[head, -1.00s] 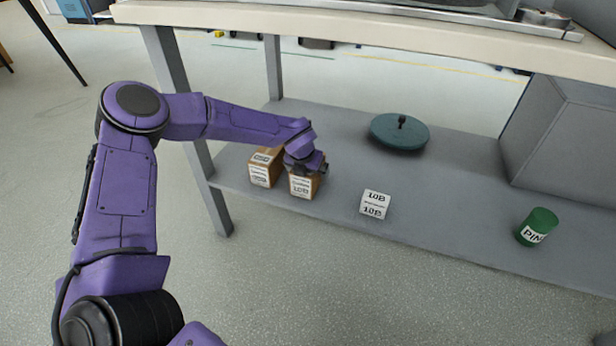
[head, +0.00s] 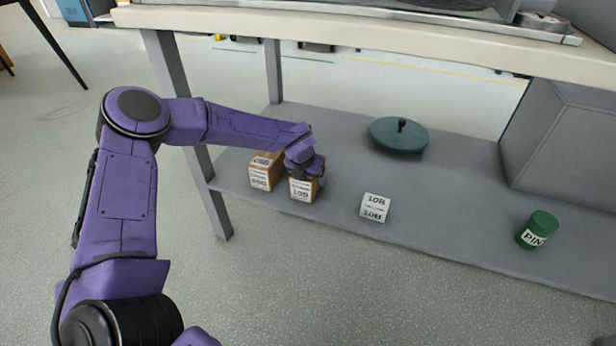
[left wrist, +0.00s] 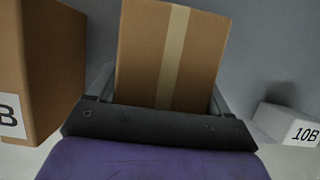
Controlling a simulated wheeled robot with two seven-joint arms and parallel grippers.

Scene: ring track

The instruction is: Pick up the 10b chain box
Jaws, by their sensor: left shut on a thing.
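My left gripper (head: 308,172) is shut on a brown cardboard box (head: 303,189) near the left end of the low grey shelf. The box has a white front label that seems to read 10B, though the print is blurred. In the left wrist view the same box (left wrist: 168,55), with a pale tape strip, sits between the fingers. Whether it touches the shelf is not clear. A second brown box (head: 265,172) stands just left of it, its label ending in B; it also shows in the left wrist view (left wrist: 45,65). My right gripper is not in view.
A white 10B block (head: 375,207) sits right of the held box on the grey shelf (head: 440,215). A round teal lid (head: 399,136) lies behind, and a green PIN container (head: 537,229) stands at the right. The tabletop (head: 370,35) overhangs the shelf; a leg (head: 190,135) stands at left.

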